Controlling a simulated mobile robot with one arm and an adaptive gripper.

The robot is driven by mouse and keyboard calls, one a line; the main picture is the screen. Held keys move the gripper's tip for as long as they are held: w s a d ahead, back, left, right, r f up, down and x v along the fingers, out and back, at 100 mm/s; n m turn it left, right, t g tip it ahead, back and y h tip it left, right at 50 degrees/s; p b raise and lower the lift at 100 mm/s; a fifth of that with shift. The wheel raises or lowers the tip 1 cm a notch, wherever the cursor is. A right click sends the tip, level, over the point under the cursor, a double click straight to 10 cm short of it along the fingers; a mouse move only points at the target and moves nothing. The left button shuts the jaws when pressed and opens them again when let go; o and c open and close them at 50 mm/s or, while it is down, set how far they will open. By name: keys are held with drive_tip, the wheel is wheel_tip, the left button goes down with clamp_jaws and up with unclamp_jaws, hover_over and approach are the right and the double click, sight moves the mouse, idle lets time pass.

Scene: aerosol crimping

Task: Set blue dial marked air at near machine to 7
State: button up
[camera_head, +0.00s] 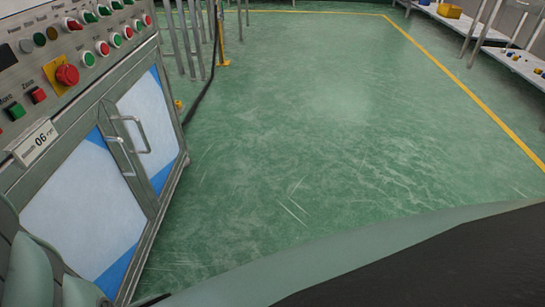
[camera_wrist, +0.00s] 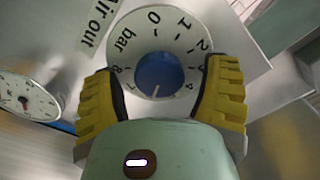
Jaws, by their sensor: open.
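The blue dial (camera_wrist: 158,75) is in the middle of the wrist view, on a round white scale plate (camera_wrist: 150,38). The scale reads "bar", with 0 at the top and 1 and 2 following down the right side. A small pale mark on the knob points towards the bottom of the picture; the lowest numbers are hidden. A label (camera_wrist: 99,25) reading "Air out" is at upper left. My gripper (camera_wrist: 161,74) is open, its ribbed yellow fingers on either side of the knob. Whether they touch it I cannot tell. My gripper does not show in the head view.
A round gauge (camera_wrist: 22,100) is close left of the fingers. In the head view, a machine with a button panel, a red mushroom button (camera_head: 67,74) and cabinet doors (camera_head: 140,118) stands at left. Green floor (camera_head: 300,120) is open to its right; white tables (camera_head: 460,20) stand far right.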

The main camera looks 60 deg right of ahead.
drive_tip(key=c, duration=1.2)
drive_tip(key=shift+d+f+m+b, duration=0.1)
drive_tip(key=shift+f+m+b, duration=0.05)
drive_tip(key=shift+m+b, duration=0.2)
drive_tip(key=shift+m, duration=0.35)
drive_tip(key=m+b, duration=0.2)
drive_tip(key=shift+d+f+m, duration=0.1)
drive_tip(key=shift+f+m, duration=0.1)
drive_tip(key=shift+m, duration=0.2)
drive_tip(key=shift+r+m+b, duration=0.1)
drive_tip(key=shift+m+b, duration=0.95)
drive_tip(key=shift+m, duration=0.05)
